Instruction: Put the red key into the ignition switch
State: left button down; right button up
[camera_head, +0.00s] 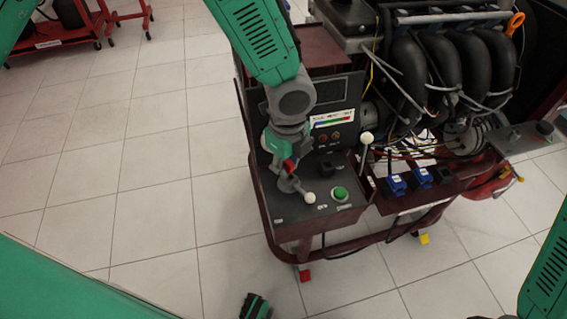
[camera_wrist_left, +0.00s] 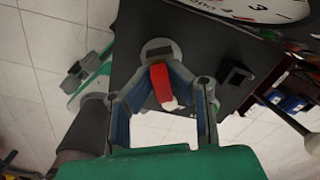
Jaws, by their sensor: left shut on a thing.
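My left gripper (camera_head: 288,175) is over the left part of the dark control panel (camera_head: 268,205). In the left wrist view its two fingers (camera_wrist_left: 163,95) are closed on the red key (camera_wrist_left: 160,82). The red key also shows as a small red patch in the head view (camera_head: 289,165). A round grey disc with a dark slot (camera_wrist_left: 158,45), which looks like the ignition switch, lies just beyond the key's far end. I cannot tell whether the key touches it or is in it. In the head view the gripper hides this spot. My right gripper is out of view.
Beside the gripper are a white ball knob (camera_head: 310,198), a green button (camera_head: 340,193) and a black block (camera_head: 327,168). A white-tipped lever (camera_head: 366,139) stands upright to the right. The engine (camera_head: 430,70) is behind it. Open tiled floor lies left.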

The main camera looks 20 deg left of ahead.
pick_arm(q)
jog(key=shift+s+d+f, duration=0.25)
jog(key=shift+s+f, duration=0.3)
jog(key=shift+f, duration=0.15)
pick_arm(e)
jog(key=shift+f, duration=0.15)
pick_arm(q)
jog(key=c, duration=1.3)
grip_release()
jog(key=shift+w+f, duration=0.15)
jog(key=shift+w, duration=0.1)
jog(key=shift+c, duration=0.2)
jog(key=shift+w+d, duration=0.1)
jog(key=shift+r, duration=0.2)
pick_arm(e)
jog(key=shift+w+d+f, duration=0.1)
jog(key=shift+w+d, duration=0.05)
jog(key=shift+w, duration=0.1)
pick_arm(q)
jog(key=shift+o, duration=0.4)
jog(key=shift+o, duration=1.2)
jog(key=shift+r, duration=0.1)
jog(key=shift+a+r, duration=0.1)
jog(key=shift+a, duration=0.1)
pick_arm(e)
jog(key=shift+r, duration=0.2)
